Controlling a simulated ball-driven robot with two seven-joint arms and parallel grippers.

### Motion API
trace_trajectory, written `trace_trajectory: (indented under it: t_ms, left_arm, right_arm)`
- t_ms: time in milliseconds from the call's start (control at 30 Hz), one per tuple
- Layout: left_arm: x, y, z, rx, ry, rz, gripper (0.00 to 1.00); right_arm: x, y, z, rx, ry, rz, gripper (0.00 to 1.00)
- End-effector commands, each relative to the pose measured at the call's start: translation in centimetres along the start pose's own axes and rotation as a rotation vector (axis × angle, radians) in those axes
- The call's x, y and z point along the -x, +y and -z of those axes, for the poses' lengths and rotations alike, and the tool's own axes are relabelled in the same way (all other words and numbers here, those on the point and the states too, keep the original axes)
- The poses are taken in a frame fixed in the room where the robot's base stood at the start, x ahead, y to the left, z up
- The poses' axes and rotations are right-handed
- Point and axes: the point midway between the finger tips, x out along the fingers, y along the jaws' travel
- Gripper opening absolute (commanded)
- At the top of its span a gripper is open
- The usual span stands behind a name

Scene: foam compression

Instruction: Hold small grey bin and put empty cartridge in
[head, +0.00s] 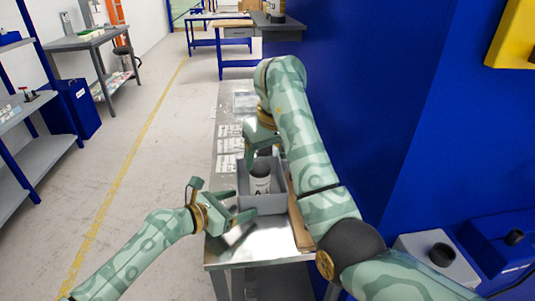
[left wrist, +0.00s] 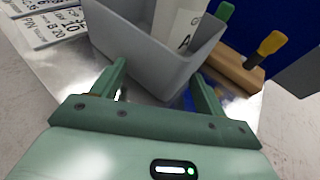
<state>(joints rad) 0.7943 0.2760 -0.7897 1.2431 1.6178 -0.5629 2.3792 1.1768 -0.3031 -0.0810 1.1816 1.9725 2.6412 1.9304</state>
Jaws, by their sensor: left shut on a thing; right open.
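The small grey bin (head: 264,205) stands on the metal table, and its grey wall (left wrist: 135,55) fills the upper middle of the left wrist view. A white cartridge (head: 260,184) with a dark top and a letter A stands inside the bin; its lower part also shows in the left wrist view (left wrist: 178,28). My left gripper (head: 240,204) is shut on the near-left corner of the bin, with one finger on either side. My right gripper (head: 262,145) is open, just above and behind the cartridge, apart from it. Its fingertips are partly hidden by the arm.
A wooden block (left wrist: 232,70) with yellow- and green-handled tools stands right of the bin. A blue wall (head: 350,100) borders the table's right.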

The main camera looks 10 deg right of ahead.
Motion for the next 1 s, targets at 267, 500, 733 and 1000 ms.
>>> trace_trajectory:
  t_ms: [267, 500, 733, 1000]
  left_arm:
    - [-0.3, -0.6, -0.2, -0.002, -0.004, 0.012, 0.61]
    - [-0.2, -0.4, -0.2, -0.001, -0.004, 0.008, 0.99]
    - [1.2, -0.1, 0.0, -0.003, -0.001, 0.004, 0.99]
    - [7.3, -0.2, 0.0, -0.003, 0.0, 0.005, 0.99]
  right_arm:
    - [0.2, 0.0, 0.0, -0.001, 0.0, 0.001, 0.7]
    - [0.2, 0.0, 0.0, -0.001, 0.0, 0.001, 0.7]
    - [0.2, 0.0, 0.0, -0.001, 0.0, 0.001, 0.7]
    - [0.2, 0.0, 0.0, -0.001, 0.0, 0.001, 0.7]
